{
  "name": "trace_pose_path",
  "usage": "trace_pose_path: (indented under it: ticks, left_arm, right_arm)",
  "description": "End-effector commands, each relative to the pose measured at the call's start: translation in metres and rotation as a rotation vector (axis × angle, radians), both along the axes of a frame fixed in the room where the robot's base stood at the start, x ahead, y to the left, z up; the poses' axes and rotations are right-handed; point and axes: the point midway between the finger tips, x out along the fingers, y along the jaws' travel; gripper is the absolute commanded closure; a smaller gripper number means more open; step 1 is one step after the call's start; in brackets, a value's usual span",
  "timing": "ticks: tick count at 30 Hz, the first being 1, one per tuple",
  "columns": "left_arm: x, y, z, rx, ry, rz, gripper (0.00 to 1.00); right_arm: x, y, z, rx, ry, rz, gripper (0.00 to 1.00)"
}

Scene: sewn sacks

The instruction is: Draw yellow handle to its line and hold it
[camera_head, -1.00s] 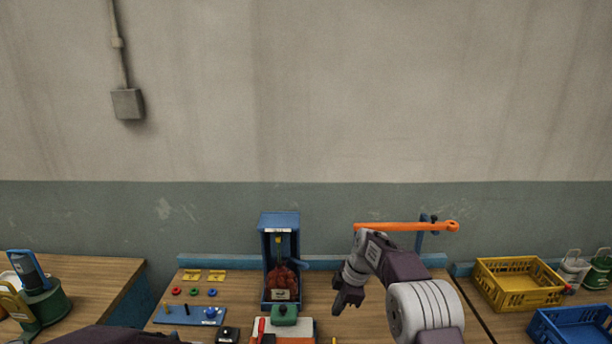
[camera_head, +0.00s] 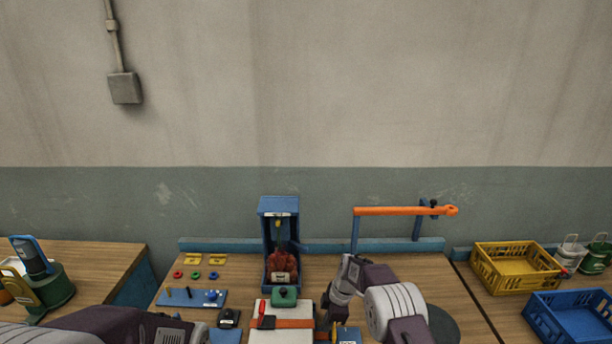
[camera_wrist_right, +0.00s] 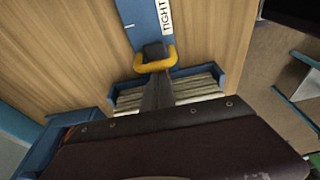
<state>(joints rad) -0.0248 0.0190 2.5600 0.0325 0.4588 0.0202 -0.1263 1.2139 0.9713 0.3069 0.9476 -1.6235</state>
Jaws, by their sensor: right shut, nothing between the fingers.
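The yellow handle (camera_wrist_right: 155,66) is a U-shaped loop in the right wrist view, at the end of a blue strip (camera_wrist_right: 146,22) with a white label reading TIGHT (camera_wrist_right: 165,15). A short white mark (camera_wrist_right: 130,26) lies on the strip. My right gripper (camera_wrist_right: 154,50) is shut; its dark fingers overlap the loop, with the tip showing inside it. I cannot tell whether they touch. In the head view, the right gripper (camera_head: 328,308) is low over the bench beside the white block. My left arm shows at the lower left, its gripper out of view.
A blue stand (camera_head: 278,206) holds a reddish sack (camera_head: 283,262). In front is a white block (camera_head: 281,335) with an orange band and green block (camera_head: 284,297). An orange bar (camera_head: 400,211) stands behind my right arm. Yellow (camera_head: 515,268) and blue (camera_head: 577,318) crates are right.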

Motion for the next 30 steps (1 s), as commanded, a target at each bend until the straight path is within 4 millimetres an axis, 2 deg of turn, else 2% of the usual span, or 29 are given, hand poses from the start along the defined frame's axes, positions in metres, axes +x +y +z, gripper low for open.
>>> trace_pose_path:
  ticks: [6, 30]
  left_arm:
    - [0.0, 0.0, 0.0001, 0.0, 0.0, 0.0, 0.0]
    - [0.0, 0.0, 0.0, 0.0, 0.0, 0.0, 0.0]
  right_arm:
    - [0.0003, 0.0032, -0.0115, 0.0, -0.001, 0.001, 1.0]
    - [0.0003, -0.0045, -0.0116, 0.0, 0.0, 0.0, 1.0]
